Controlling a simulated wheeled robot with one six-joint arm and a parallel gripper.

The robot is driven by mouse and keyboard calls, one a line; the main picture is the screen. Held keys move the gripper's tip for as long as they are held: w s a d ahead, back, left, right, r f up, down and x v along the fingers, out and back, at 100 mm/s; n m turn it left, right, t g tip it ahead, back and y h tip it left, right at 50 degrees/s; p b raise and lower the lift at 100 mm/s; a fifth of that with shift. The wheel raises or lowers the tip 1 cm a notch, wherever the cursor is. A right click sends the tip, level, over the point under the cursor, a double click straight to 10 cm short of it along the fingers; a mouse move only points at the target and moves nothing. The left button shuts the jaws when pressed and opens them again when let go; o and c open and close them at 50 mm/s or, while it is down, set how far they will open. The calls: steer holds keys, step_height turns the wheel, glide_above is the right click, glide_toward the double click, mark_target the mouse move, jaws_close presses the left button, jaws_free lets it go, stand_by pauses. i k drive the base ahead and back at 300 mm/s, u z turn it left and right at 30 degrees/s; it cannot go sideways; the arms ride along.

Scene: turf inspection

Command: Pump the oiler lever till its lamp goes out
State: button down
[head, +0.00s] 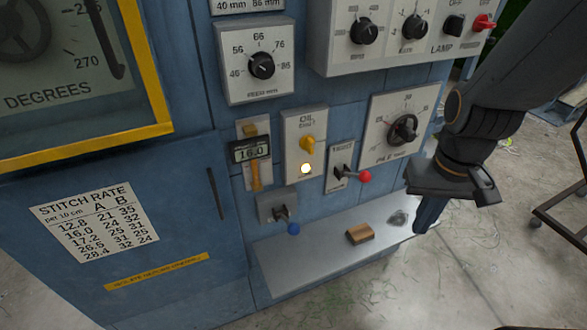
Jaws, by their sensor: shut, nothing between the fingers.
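The oiler panel (294,143) is a pale plate on the blue machine front, with small lettering that seems to start with "OIL". Its yellow-orange lever (307,144) sits in the middle of the plate. The lamp (306,169) below the lever glows bright yellowish white, so it is lit. My gripper (430,216) is at the right, in front of the shelf's right end, pointing down. It is shut and empty, well apart from the lever. Its fingertips are small and dark blue here.
A red-knobbed lever (364,176) and a dial plate (400,130) stand between my gripper and the oiler panel. A blue-knobbed lever (292,228) is below left. A wooden block (360,234) lies on the grey shelf (310,258).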

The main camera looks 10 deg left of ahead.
mark_target(294, 229)
steer(key=k, duration=0.5)
steer(key=z, duration=0.9)
steer(key=i, duration=1)
steer(key=u, duration=2)
